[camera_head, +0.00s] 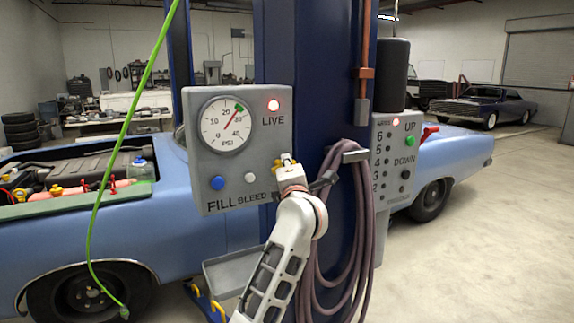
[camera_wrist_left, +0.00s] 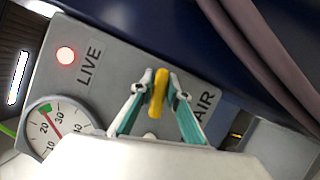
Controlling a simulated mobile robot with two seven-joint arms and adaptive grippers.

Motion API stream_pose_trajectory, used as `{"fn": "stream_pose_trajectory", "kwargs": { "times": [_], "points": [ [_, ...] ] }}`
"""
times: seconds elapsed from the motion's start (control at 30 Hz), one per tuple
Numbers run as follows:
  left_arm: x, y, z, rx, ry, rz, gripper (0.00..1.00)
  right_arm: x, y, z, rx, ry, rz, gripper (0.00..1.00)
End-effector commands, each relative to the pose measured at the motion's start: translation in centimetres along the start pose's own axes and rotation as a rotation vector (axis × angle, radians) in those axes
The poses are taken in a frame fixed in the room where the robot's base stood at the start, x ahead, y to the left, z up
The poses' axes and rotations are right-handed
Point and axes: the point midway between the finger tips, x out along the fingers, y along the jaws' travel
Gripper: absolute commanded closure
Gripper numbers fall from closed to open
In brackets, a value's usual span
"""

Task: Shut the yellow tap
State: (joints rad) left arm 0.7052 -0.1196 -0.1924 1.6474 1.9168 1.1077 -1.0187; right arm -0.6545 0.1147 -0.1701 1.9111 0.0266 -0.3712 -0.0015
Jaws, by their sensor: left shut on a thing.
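The yellow tap (camera_head: 286,158) is on the lower right of a grey gauge panel (camera_head: 235,180), mostly hidden behind my left gripper (camera_head: 291,170) in the head view. In the left wrist view its yellow handle (camera_wrist_left: 157,93) stands between the two fingertips of my left gripper (camera_wrist_left: 159,91), which is shut on it. The handle's long side runs roughly along the panel's lettering, beside the word AIR. The gauge (camera_head: 225,124) has its needle a little past 20, and the red LIVE lamp (camera_head: 273,105) is lit. My right gripper is not in view.
A coiled hose (camera_head: 362,230) hangs close on the right, on a dark blue post (camera_head: 312,90). A grey tray (camera_head: 225,272) is below. A blue car (camera_head: 60,250) stands behind.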

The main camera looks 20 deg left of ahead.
Motion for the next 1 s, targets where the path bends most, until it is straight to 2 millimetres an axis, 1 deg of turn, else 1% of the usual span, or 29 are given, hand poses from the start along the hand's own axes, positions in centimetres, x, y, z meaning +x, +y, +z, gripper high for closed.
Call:
{"fn": "stream_pose_trajectory", "kwargs": {
  "times": [0.2, 0.43, 0.8, 1.0],
  "points": [
    [-0.04, -0.24, 0.05, 0.13, 0.0, -0.055, 1.0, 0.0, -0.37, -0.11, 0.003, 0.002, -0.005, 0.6],
    [-0.03, -0.39, -0.02, 0.21, 0.001, -0.089, 1.0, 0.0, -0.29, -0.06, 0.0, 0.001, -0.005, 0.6],
    [-0.04, -0.46, -0.05, 0.24, 0.001, -0.102, 1.0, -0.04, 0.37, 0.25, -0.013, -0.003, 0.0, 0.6],
    [-0.03, -0.46, -0.05, 0.239, 0.001, -0.102, 1.0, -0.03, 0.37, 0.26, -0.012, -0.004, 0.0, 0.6]
  ]
}}
